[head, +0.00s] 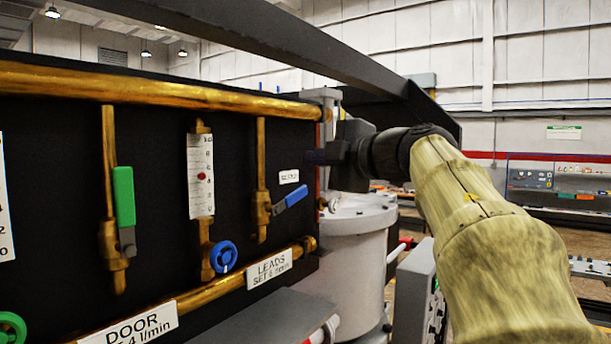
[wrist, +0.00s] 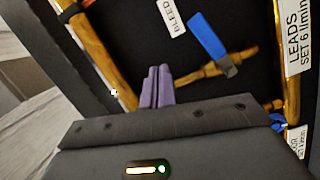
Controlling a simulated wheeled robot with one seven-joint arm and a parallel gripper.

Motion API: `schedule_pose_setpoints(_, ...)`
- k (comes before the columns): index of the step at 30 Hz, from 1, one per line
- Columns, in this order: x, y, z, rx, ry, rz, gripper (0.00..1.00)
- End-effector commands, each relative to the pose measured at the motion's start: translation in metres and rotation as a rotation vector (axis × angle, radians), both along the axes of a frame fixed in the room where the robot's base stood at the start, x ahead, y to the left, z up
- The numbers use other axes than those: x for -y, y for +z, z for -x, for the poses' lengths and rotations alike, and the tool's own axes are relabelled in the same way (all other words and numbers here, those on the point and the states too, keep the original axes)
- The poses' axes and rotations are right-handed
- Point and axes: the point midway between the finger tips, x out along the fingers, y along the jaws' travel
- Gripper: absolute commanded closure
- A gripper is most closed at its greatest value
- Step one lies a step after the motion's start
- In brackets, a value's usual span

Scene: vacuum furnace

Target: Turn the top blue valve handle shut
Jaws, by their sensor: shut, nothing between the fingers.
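The blue lever handle (head: 291,198) sits on a brass valve on a thin vertical pipe, at the right of the black panel. It slants up to the right from the valve body (head: 261,214). In the wrist view the blue handle (wrist: 207,37) is above and right of my fingers, apart from them. My gripper (head: 314,157) is just above and right of the handle in the head view, at the panel's right edge. Its purple fingers (wrist: 157,88) are together, with nothing between them. Nothing hides the handle.
A green lever (head: 124,197), a flow gauge (head: 201,176) and a round blue knob (head: 223,256) are further left. A small white label (head: 289,177) is just above the handle. Brass pipes (head: 150,88) run above and below. A grey cylinder (head: 357,213) stands right of the panel.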

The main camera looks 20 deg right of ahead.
Motion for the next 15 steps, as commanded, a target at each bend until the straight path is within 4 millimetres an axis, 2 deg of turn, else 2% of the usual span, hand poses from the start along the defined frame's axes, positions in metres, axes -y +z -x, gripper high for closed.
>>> schedule_pose_setpoints(6, 0.024, 0.007, 0.036, 0.003, -0.006, 0.003, 1.0)
schedule_pose_setpoints(10, 0.032, 0.012, 0.048, 0.001, -0.006, 0.002, 1.0)
schedule_pose_setpoints(15, 0.034, 0.014, 0.053, 0.0, -0.003, 0.001, 1.0)
